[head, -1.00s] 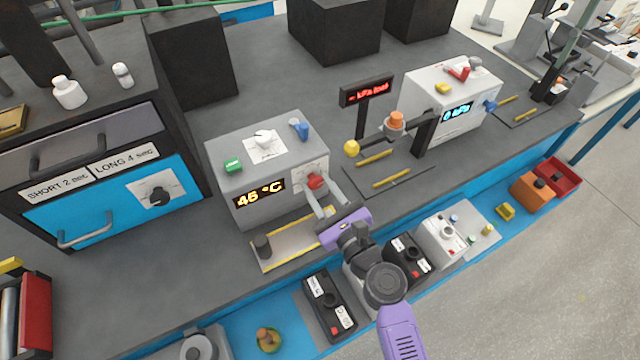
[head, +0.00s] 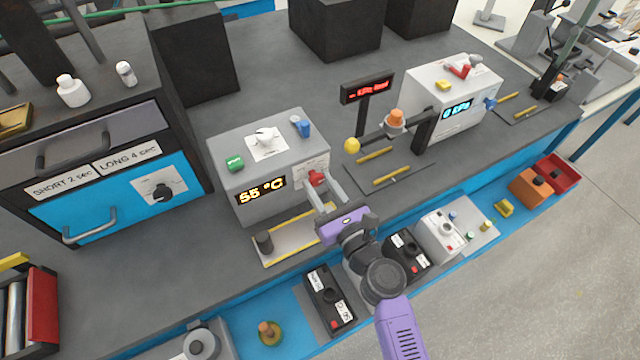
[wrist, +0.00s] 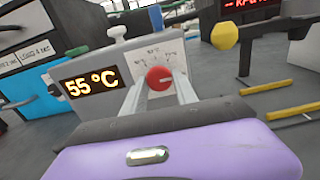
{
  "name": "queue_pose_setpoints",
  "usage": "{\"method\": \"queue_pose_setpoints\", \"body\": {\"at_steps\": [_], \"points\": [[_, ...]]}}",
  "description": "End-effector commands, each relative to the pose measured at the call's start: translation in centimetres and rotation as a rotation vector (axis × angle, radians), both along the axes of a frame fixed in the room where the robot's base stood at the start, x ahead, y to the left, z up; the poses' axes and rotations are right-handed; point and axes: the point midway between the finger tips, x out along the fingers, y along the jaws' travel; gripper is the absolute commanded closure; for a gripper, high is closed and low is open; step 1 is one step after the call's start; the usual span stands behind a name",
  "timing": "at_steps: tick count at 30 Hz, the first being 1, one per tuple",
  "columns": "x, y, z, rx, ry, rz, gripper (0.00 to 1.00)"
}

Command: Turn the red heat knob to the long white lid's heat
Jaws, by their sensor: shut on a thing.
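The red heat knob (head: 317,177) is on the front face of a white heater box (head: 222,150). In the wrist view the knob (wrist: 159,78) sits between my two finger tips, in front of a white dial plate (wrist: 160,50) with small marks too blurred to read. My gripper (head: 321,185) is shut on the knob. The box's display (head: 261,190) reads 55 °C, and it also shows in the wrist view (wrist: 92,84). No long white lid can be made out.
A yellow-edged tray (head: 290,243) with a dark cylinder lies before the box. A blue-fronted cabinet (head: 110,207) labelled SHORT and LONG stands left. A red-lit sign (head: 367,90) and a yellow ball (head: 352,146) are right. Small dark boxes (head: 328,300) line the front edge.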

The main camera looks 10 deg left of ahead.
Motion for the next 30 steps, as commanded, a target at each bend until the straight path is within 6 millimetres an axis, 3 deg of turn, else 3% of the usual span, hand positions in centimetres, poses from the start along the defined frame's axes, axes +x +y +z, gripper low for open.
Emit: {"method": "queue_pose_setpoints", "body": {"at_steps": [2, 3, 6, 17, 30], "points": [[0.0, -0.1, -0.3, -0.001, 0.004, -0.003, 1.0], [0.0, -0.1, -0.3, -0.001, 0.004, -0.002, 0.6], [0.0, -0.1, -0.2, -0.001, 0.003, -0.002, 0.46], [-0.4, -0.3, -0.1, -0.001, 0.002, -0.001, 0.46], [-5.5, -3.8, -0.3, -0.001, 0.003, -0.003, 0.46]]}}
